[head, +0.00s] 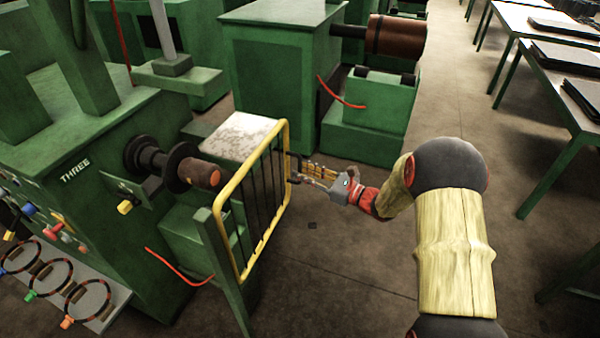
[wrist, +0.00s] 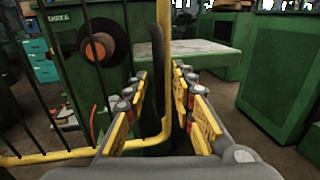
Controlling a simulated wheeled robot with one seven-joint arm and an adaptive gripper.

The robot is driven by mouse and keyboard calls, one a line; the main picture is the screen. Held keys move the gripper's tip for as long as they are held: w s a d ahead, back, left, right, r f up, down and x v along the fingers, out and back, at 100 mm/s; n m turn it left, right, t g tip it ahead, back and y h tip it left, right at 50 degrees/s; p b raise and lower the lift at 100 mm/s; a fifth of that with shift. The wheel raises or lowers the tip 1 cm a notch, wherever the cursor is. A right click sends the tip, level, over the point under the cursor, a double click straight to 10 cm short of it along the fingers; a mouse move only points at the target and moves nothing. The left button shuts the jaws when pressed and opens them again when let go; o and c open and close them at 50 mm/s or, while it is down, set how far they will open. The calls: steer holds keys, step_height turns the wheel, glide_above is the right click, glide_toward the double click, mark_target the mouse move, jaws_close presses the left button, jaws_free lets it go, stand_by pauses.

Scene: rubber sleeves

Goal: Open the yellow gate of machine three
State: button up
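The yellow gate (head: 240,205) is a tubular frame with dark upright bars. It stands in front of the spindle of the green machine marked THREE (head: 75,172), carried by a green post (head: 222,265) at its near end. My gripper (head: 293,168) is at the gate's far upright edge, with its fingers pointing at it. In the wrist view, the gate's yellow edge bar (wrist: 165,60) runs between the two yellow-padded fingers of my gripper (wrist: 160,88). The fingers are open, one on each side of the bar, and a gap shows beside it.
Another green machine (head: 275,75) with a brown roller (head: 395,36) stands behind the gate. Green-legged tables (head: 545,62) with dark flat items line the right. The floor (head: 345,270) between gate and tables is mostly clear.

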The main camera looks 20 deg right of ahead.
steer(key=shift+x, duration=0.85)
steer(key=c, duration=0.3)
jaws_close()
